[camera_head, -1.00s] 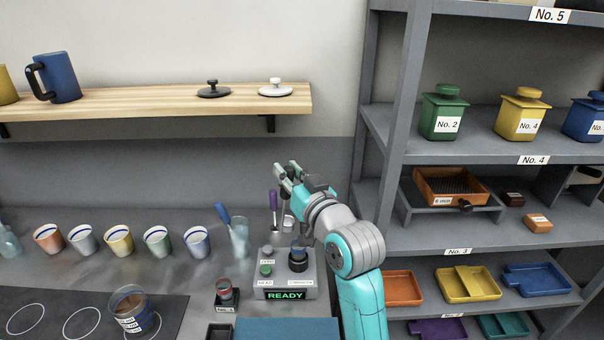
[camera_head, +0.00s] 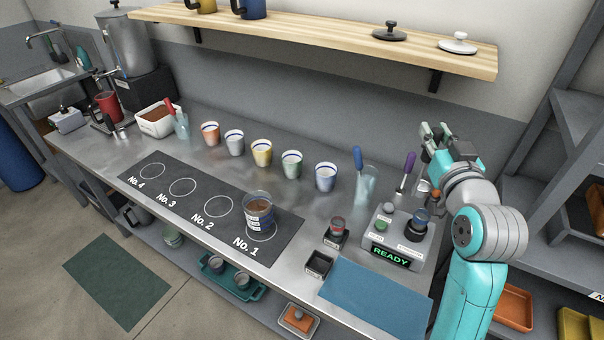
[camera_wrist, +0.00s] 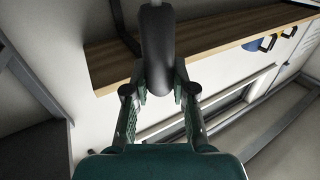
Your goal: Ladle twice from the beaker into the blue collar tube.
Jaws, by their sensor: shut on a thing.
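The beaker (camera_head: 259,217), a clear vessel with brown contents and a label, stands on the No. 1 ring of the dark mat. A small tube with a blue collar (camera_head: 421,216) stands in the dark socket of the grey READY unit. My gripper (camera_head: 433,132) is raised behind and above that unit, well to the right of the beaker. In the wrist view, my gripper (camera_wrist: 160,100) is shut on a dark handle (camera_wrist: 157,45). A small metallic cup (camera_head: 423,188) shows below the gripper; whether it belongs to that handle is unclear.
A purple-handled tool (camera_head: 408,165) stands close left of my gripper. A glass (camera_head: 367,186) holds a blue-handled tool. A red-collared tube (camera_head: 337,224) stands left of the READY unit (camera_head: 391,256). Several cups line the back; a wooden shelf (camera_head: 330,38) hangs above.

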